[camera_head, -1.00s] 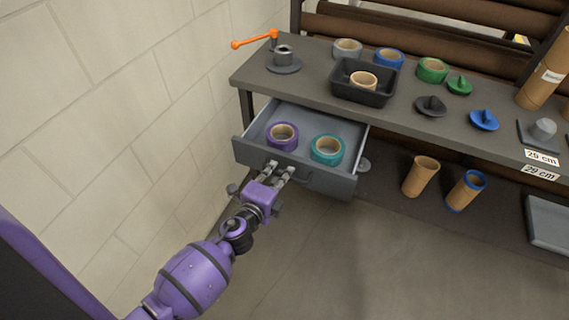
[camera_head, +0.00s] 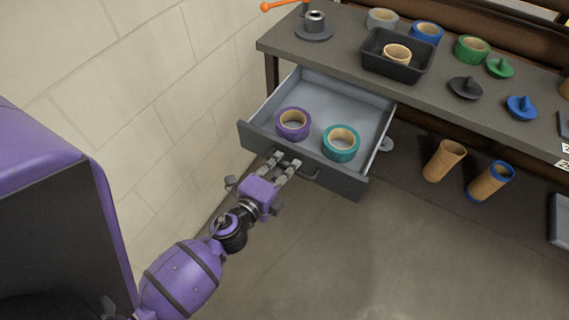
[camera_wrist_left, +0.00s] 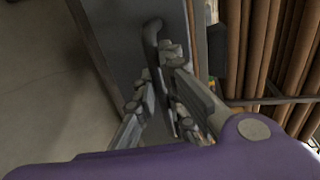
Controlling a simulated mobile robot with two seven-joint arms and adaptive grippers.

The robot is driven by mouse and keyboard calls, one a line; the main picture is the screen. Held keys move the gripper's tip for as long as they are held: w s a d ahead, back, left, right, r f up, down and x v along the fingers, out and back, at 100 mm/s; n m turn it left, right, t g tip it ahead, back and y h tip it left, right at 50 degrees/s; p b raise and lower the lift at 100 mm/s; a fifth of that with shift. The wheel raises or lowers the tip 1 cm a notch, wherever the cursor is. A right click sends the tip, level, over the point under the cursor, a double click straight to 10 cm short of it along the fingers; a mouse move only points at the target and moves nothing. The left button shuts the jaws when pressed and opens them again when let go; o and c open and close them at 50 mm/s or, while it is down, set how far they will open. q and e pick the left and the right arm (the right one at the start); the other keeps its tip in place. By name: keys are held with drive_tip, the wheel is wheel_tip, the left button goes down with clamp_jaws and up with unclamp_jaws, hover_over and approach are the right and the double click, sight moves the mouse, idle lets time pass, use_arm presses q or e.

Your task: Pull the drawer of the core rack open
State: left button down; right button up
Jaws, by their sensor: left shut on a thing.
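The grey drawer (camera_head: 345,182) of the core rack (camera_head: 350,65) stands pulled well out from under the rack's top. A purple tape roll (camera_head: 293,124) and a teal tape roll (camera_head: 341,142) lie inside it. My left gripper (camera_head: 284,162) is at the drawer front, shut on the dark bar handle. In the left wrist view the handle (camera_wrist_left: 153,32) runs between the fingers (camera_wrist_left: 165,90), which partly hide it. My right gripper is not in view.
On the rack top are a dark tray (camera_head: 397,70) with a tape roll, a grey spindle (camera_head: 314,24), more rolls and knobbed discs. Two cardboard cores (camera_head: 444,160) stand on the lower shelf. A block wall is close on the left. The floor before the drawer is clear.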

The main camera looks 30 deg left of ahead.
use_arm(q)
drive_tip(key=c, duration=1.8)
unclamp_jaws()
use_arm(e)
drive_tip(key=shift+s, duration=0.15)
use_arm(q)
drive_tip(key=v, duration=1.2)
drive_tip(key=shift+s, duration=0.1)
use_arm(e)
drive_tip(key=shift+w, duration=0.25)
